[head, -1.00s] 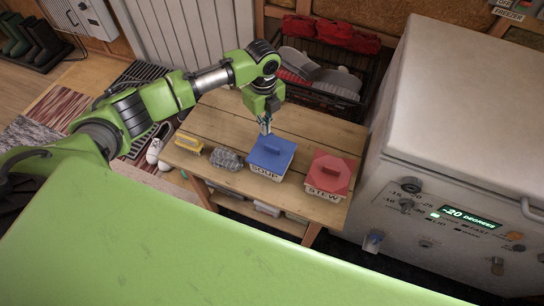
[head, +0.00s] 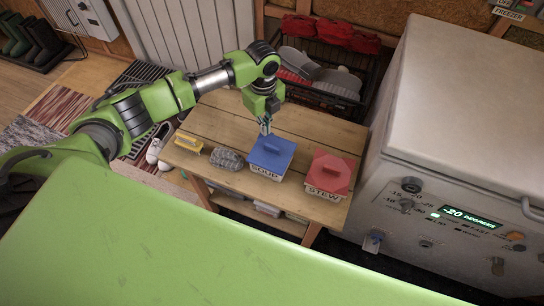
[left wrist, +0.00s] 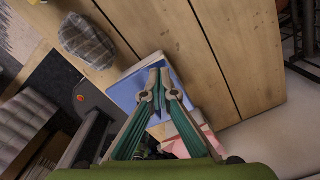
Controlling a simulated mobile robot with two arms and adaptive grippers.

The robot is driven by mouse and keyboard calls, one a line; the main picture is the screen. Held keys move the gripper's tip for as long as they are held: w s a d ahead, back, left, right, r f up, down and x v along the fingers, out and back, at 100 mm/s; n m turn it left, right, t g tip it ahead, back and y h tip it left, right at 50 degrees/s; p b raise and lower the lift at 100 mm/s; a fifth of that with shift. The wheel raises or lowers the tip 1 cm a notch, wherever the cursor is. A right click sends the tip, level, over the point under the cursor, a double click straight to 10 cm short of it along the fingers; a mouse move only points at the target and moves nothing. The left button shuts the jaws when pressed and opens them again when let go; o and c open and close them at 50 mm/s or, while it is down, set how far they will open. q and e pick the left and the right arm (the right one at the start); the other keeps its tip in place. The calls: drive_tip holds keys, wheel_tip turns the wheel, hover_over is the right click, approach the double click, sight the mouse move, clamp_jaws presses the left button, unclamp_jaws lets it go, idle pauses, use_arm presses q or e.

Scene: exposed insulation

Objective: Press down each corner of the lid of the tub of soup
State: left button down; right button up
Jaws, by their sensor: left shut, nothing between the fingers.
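The lid also shows in the left wrist view (left wrist: 126,92), partly hidden by my fingers. My left gripper (head: 265,132) is shut and empty, pointing down at the far left corner of the lid. Its fingertips also show in the left wrist view (left wrist: 157,68), over the lid's edge. I cannot tell whether they touch it. My right gripper is not in view.
The red-lidded stew tub (head: 329,174) stands just right of the soup. A grey checked bundle (head: 227,160) and a yellow item (head: 188,143) lie to its left. The white freezer (head: 450,170) stands right of the table (head: 205,120), and a dark crate (head: 325,80) is behind.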

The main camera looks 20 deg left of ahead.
use_arm(q)
drive_tip(key=shift+s+f+b, duration=0.1)
drive_tip(key=shift+f+b, duration=0.25)
drive_tip(key=shift+f, duration=0.6)
drive_tip(key=shift+r, duration=0.1)
wheel_tip(320, 180, up, 6)
drive_tip(key=p, duration=0.6)
idle(0.6)
idle(0.4)
